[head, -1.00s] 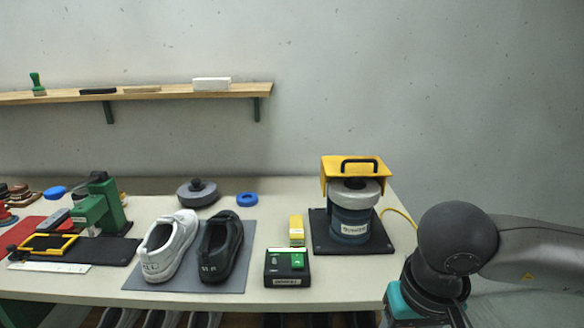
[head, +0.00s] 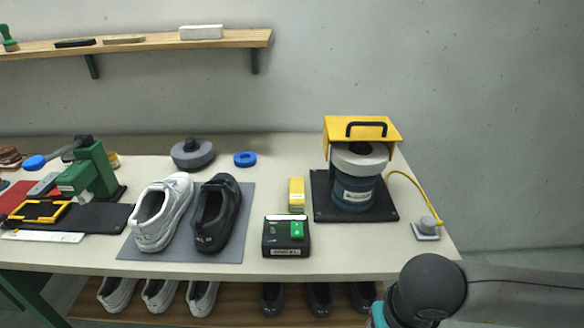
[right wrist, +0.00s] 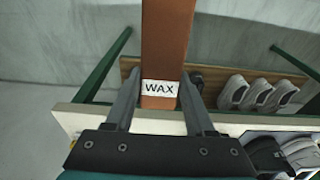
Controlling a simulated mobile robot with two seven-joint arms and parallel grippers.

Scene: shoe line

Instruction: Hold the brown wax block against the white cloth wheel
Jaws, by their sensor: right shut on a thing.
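The brown wax block (right wrist: 165,40), with a white WAX label, is between the fingers of my right gripper (right wrist: 159,72) in the right wrist view. The gripper is shut on it. The white cloth wheel (head: 361,158) lies flat on top of a blue motor (head: 353,194) under a yellow hood (head: 358,129), at the table's right in the head view. The block and right gripper are outside the head view; only my right arm shows at lower right. The block is apart from the wheel. My left gripper is in neither view.
A grey switch box (head: 426,228) with a yellow cable stands right of the motor's black base (head: 386,212). A black box with green buttons (head: 286,237), a yellow block (head: 296,193) and a shoe pair (head: 221,213) stand left. More shoes (right wrist: 262,94) sit on the lower shelf.

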